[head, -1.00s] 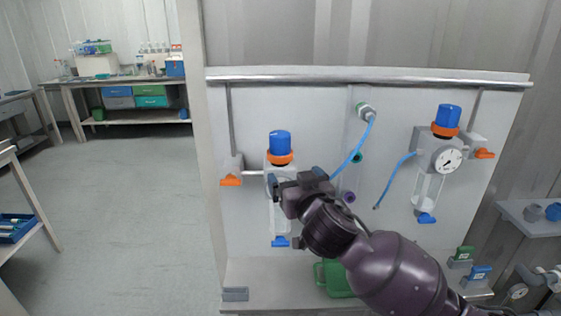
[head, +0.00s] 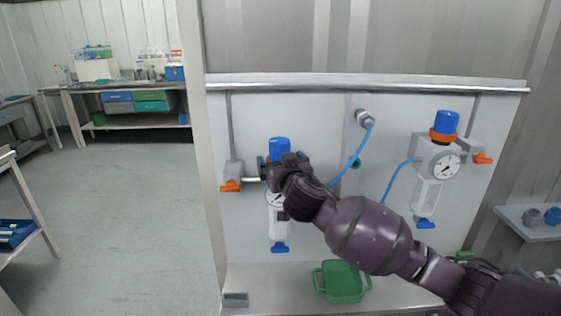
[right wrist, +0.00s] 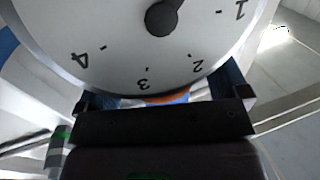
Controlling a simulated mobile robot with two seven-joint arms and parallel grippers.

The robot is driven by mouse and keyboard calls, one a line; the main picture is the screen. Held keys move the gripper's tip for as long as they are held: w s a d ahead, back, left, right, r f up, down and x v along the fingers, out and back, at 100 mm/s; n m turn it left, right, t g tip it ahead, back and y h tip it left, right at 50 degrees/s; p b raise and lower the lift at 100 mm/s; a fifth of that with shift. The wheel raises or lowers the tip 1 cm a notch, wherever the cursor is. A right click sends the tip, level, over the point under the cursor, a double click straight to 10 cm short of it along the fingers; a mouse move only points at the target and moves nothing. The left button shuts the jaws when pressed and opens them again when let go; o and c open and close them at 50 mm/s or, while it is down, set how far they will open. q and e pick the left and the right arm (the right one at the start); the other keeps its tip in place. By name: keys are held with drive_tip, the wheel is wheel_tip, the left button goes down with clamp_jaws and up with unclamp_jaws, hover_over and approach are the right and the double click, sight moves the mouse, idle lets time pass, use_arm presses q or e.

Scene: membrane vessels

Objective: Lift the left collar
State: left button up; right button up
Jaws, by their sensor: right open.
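The left vessel on the wall panel has a blue cap (head: 279,147), a pressure gauge and a clear bowl with a blue valve (head: 279,247) below. In the right wrist view an orange sliver of the collar (right wrist: 168,99) shows beyond the gauge dial (right wrist: 115,40), between the fingers of my right gripper (right wrist: 165,92). The right gripper is open, with its fingers around the collar's height; whether they touch it cannot be told. My left gripper is not in view.
A second vessel with an orange collar (head: 442,136) hangs on the right of the panel. A blue hose (head: 352,158) runs from a fitting nearby. An orange-handled valve (head: 230,186) is left of the left vessel. A green tray (head: 342,282) stands on the ledge below.

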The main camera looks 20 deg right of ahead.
drive_tip(key=shift+w, duration=0.2)
drive_tip(key=c, duration=1.3)
drive_tip(key=shift+o, duration=0.2)
drive_tip(key=shift+r+p, duration=0.5)
drive_tip(key=shift+r, duration=0.3)
drive_tip(key=o, duration=1.1)
drive_tip(key=shift+r, duration=0.1)
drive_tip(key=shift+o, duration=0.8)
